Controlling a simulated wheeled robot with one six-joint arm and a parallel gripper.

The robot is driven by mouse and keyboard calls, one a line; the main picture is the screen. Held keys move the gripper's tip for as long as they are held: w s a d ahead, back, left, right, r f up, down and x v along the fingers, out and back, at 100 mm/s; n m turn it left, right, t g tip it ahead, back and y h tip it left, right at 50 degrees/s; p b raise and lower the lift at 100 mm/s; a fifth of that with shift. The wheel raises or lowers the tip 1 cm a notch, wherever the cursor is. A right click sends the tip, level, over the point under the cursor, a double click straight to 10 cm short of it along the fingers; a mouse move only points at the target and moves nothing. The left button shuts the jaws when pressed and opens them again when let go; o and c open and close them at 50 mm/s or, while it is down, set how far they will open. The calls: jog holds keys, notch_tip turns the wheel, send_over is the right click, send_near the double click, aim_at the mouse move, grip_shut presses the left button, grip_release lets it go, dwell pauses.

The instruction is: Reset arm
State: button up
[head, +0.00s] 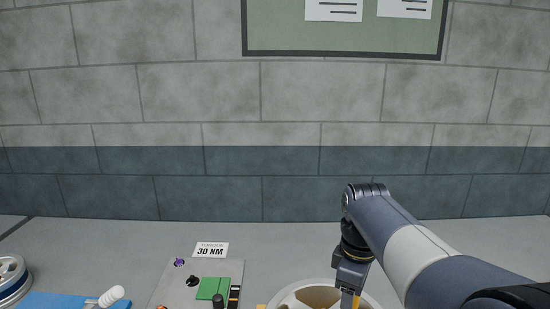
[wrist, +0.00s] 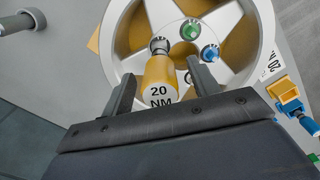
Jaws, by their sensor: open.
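My gripper (wrist: 162,78) is open in the wrist view, with one dark finger on each side of a yellow cylindrical tool (wrist: 161,78) marked 20 NM. Gaps show between the fingers and the tool. The tool stands at a grey nut on a silver spoked wheel (wrist: 112,38); whether it is seated there I cannot tell. In the head view my gripper (head: 351,277) points down over the wheel (head: 287,294) at the bottom edge, with a bit of yellow below it. My arm reaches in from the lower right.
A green nut (wrist: 189,31) and a blue nut (wrist: 210,53) sit on the wheel. A yellow and blue tool (wrist: 290,98) lies to the right. In the head view, a grey panel (head: 175,290), a 30 NM sign (head: 211,250) and a blue mat (head: 60,300) are on the left.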

jog(key=n, duration=1.4)
jog(key=shift+n, duration=0.3)
dwell(0.5)
